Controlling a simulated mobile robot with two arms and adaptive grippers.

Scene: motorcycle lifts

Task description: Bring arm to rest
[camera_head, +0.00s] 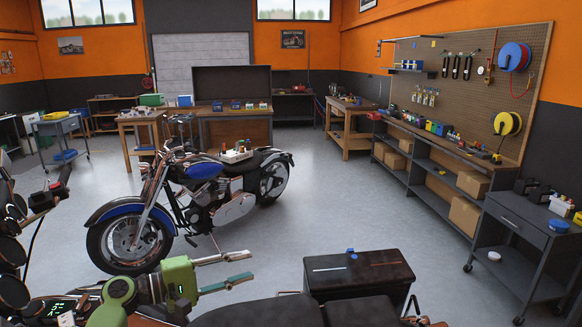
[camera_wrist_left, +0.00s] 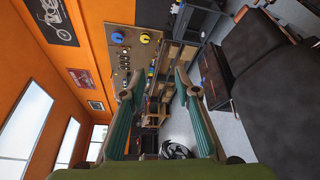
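My left gripper (camera_head: 250,264) reaches in from the lower left in the head view, with a green body and two teal-lined fingers. The fingers are spread apart and nothing is between them. They are above the floor, left of a black box. In the left wrist view the same gripper (camera_wrist_left: 158,82) shows its two fingers apart with an empty gap, the room seen sideways beyond them. My right gripper does not show in either view.
A blue and black motorcycle (camera_head: 205,190) stands beyond the gripper. A dark seat (camera_head: 262,312) and the black box (camera_head: 358,274) are close by in front. A grey cart (camera_head: 524,240) and a long workbench (camera_head: 446,149) line the right. Grey floor (camera_head: 360,205) is clear between.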

